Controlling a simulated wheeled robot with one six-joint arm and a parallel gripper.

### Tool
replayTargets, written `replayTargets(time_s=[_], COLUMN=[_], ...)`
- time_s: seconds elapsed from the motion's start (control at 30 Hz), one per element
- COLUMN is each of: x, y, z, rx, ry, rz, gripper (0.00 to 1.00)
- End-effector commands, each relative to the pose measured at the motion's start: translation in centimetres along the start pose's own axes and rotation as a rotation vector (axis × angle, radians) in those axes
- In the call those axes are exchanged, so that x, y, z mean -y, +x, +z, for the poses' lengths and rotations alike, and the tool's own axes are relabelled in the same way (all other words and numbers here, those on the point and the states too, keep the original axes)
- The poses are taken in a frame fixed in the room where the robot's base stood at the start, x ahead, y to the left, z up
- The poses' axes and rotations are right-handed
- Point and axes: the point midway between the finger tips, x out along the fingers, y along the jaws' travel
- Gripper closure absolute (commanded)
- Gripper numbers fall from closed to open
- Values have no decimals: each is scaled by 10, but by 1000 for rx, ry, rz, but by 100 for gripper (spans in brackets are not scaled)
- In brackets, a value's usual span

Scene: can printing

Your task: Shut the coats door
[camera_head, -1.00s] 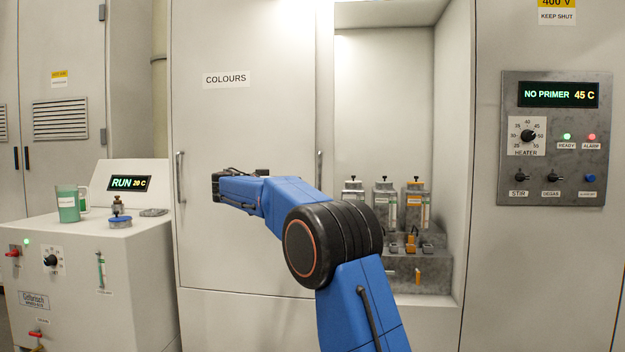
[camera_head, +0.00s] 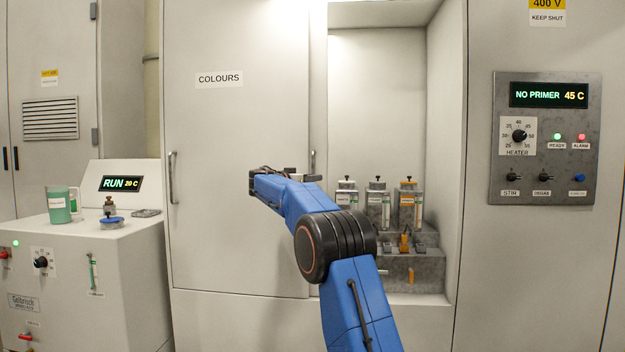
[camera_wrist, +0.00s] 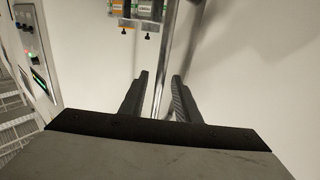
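No door with a coats label shows in either view. A door labelled COLOURS (camera_head: 240,130) covers the left of the tall cabinet. A vertical handle (camera_head: 313,165) stands at that door's right edge, beside an open bay (camera_head: 375,90). My gripper (camera_head: 318,178) is close to this handle in the head view. In the wrist view my gripper (camera_wrist: 162,76) has its two dark fingers apart, with a metal bar (camera_wrist: 166,45) passing between them. Gaps show beside the bar, and contact with it is not clear. The bar looks like the handle.
Several canisters (camera_head: 378,205) stand on a stepped grey block in the open bay. A control panel (camera_head: 545,140) reading NO PRIMER 45 C is at right. At left, a white machine (camera_head: 110,260) carries a green mug (camera_head: 60,208). The COLOURS door has another handle (camera_head: 172,178) at left.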

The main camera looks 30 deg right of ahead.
Motion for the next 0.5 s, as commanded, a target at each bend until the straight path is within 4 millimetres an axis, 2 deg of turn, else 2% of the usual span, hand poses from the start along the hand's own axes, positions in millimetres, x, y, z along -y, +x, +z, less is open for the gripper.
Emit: replayTargets(time_s=[0.13, 0.4, 0.47, 0.5], x=[0, 0, 0, 0], y=[7, 8, 8, 8], z=[0, 0, 0, 0], rx=[0, 0, -1, 0], ry=[0, 0, 1, 0], rz=[-1, -1, -1, -1], gripper=[70, 70, 82, 92])
